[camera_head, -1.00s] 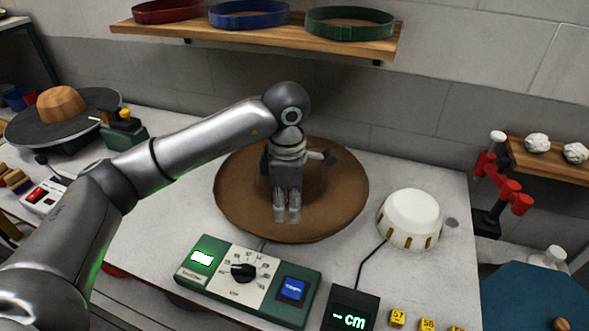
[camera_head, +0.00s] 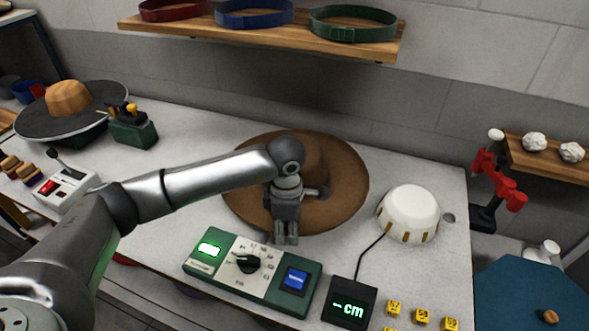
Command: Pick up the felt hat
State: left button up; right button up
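The brown felt hat (camera_head: 345,190) lies on the pale worktop (camera_head: 425,270), its wide brim spread around a raised crown. My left arm crosses in front and hides part of the crown and the left front brim. My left gripper (camera_head: 286,239) points down at the hat's front brim edge, behind the green control box. Its two fingertips sit close together. I cannot tell whether they touch the brim or have it between them. My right gripper is not in view.
The green control box (camera_head: 222,266) and a "cm" display (camera_head: 349,309) stand in front of the hat. A white slotted dome (camera_head: 408,213) is to its right. A wooden shelf (camera_head: 270,41) with hat bands hangs behind.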

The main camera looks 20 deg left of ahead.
pick_arm(q)
jog(key=c, duration=0.3)
grip_shut()
jog(key=shift+r, duration=0.1)
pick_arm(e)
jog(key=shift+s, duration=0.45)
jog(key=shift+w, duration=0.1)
